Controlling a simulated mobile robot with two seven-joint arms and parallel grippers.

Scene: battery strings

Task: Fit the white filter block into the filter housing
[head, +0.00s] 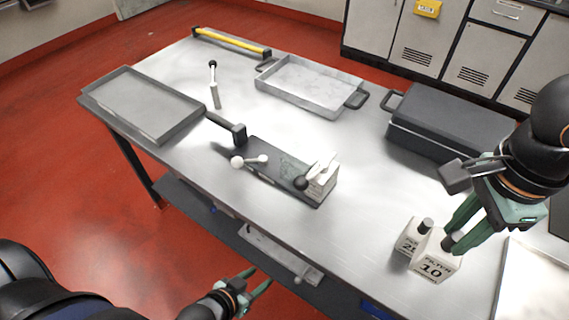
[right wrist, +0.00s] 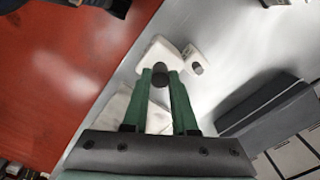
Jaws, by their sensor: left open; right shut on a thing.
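Two white blocks with dark knobs stand at the table's front right: one marked 10 (head: 431,264) and one marked 20 (head: 407,246). My right gripper (head: 456,238) is shut on the dark knob of the block marked 10, which appears to stand on the table. In the right wrist view the dark knob (right wrist: 160,77) sits between the fingers. A dark base (head: 270,165) with levers and a white piece (head: 322,177) at its right end lies mid-table; I cannot tell whether it is the filter housing. My left gripper (head: 261,281) is open and empty, off the table's front edge.
A grey tray (head: 190,107) is at the left and a handled metal tray (head: 345,101) at the back. A dark case (head: 412,141) stands at the right. A yellow bar (head: 230,42) lies at the back edge. Table space between base and case is clear.

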